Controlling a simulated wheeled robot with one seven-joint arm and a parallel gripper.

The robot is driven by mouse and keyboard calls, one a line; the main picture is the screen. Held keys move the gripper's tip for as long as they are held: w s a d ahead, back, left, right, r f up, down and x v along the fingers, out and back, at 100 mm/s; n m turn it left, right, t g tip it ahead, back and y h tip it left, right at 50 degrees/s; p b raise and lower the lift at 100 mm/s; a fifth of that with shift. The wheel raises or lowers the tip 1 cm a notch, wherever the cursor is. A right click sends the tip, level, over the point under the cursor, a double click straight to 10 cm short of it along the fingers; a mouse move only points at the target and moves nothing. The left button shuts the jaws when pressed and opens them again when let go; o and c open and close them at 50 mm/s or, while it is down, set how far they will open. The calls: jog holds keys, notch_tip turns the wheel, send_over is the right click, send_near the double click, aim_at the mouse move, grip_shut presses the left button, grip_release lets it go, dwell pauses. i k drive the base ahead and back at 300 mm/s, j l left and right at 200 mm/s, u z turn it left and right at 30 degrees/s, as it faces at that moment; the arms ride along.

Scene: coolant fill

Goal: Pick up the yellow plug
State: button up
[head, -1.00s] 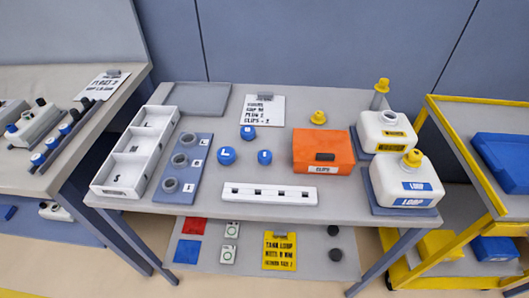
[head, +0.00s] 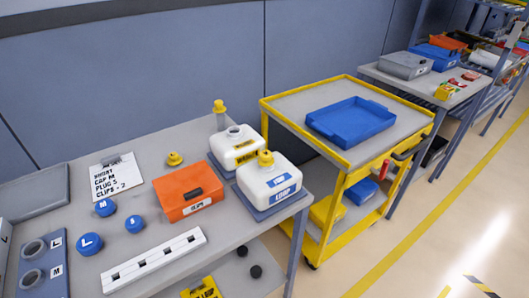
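A small yellow plug (head: 174,158) sits on the grey table, just behind the orange box. A second yellow plug (head: 219,106) sits on a grey post at the table's back edge, behind the white tanks. A yellow piece (head: 265,158) also sits on top of the front white tank (head: 272,179). The rear white tank (head: 235,148) has an open neck. A card (head: 118,175) on the table carries a list that includes a plug line. My gripper is not in view.
The orange box (head: 185,191), several blue caps (head: 90,244), a white slotted strip (head: 153,260) and a grey tray (head: 38,192) are on the table. A yellow cart with a blue tray (head: 350,119) stands to the right. The floor at the far right is clear.

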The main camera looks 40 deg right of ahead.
aim_at(266, 160)
jog(key=i+j+z, duration=0.15)
jog(key=j, duration=0.2)
jog(key=i+j+z, duration=0.1)
jog(key=i+j, duration=0.15)
jog(key=i+j+z, duration=0.15)
jog(key=j, duration=0.35)
jog(key=i+j+z, duration=0.15)
jog(key=j, duration=0.25)
